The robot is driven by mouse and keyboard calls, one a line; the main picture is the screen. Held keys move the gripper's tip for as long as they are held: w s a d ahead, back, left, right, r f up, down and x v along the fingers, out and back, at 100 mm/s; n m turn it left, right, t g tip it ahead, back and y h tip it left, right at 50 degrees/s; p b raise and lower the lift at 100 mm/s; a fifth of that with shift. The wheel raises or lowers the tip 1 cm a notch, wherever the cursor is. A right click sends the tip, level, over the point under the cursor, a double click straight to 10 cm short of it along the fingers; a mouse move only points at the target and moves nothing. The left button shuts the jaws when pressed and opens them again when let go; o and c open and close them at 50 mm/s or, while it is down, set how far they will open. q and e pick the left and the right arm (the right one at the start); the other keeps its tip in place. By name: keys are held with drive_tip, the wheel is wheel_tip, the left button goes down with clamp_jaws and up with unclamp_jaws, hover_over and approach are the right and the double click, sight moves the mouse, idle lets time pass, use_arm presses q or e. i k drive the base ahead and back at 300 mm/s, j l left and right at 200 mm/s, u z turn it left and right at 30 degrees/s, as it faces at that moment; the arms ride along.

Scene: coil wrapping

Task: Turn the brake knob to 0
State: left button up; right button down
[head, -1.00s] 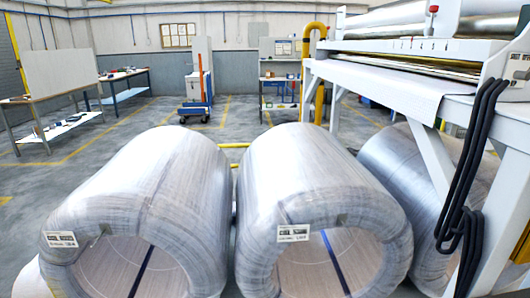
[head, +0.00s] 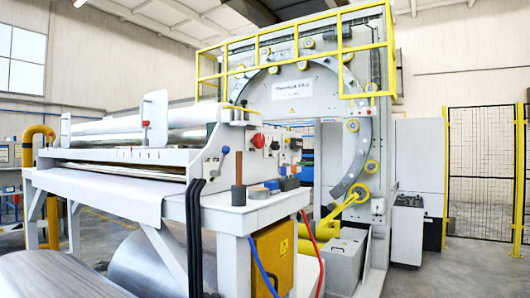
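The brake knob cannot be told for certain. A red round knob (head: 258,141) sits on a panel at the right end of the white roller machine (head: 100,178). A blue-tipped lever (head: 225,151) is on the machine's end plate to its left. Smaller red and dark controls (head: 275,144) are just right of the red knob. No markings or a 0 can be read at this size. Neither of my grippers is in view.
The machine's white tabletop (head: 265,208) holds a dark grey block (head: 238,195) and small items. Below it are an orange box (head: 272,255) and red and blue hoses. A large ring machine (head: 300,95) with yellow railing stands behind. Floor at the right (head: 470,275) is clear.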

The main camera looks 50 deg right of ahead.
sight(274, 145)
drive_tip(key=z, duration=1.7)
drive_tip(key=i+l, duration=0.2)
drive_tip(key=i+l+u, duration=0.15)
drive_tip(key=l, duration=0.3)
drive_tip(key=i+l, duration=0.3)
drive_tip(key=i+l+u, duration=0.15)
drive_tip(key=l, duration=0.2)
drive_tip(key=i+l+u, duration=0.15)
drive_tip(key=l, duration=0.25)
drive_tip(key=i+l+u, duration=0.15)
drive_tip(key=l, duration=0.3)
drive_tip(key=i+l+u, duration=0.1)
drive_tip(key=i+l, duration=0.15)
drive_tip(key=l, duration=0.2)
drive_tip(key=i+l+u, duration=0.15)
drive_tip(key=l, duration=0.35)
drive_tip(key=i+l+u, duration=0.15)
drive_tip(key=l, duration=0.3)
drive_tip(key=l+u, duration=0.15)
drive_tip(key=l, duration=0.35)
drive_tip(key=i, duration=0.05)
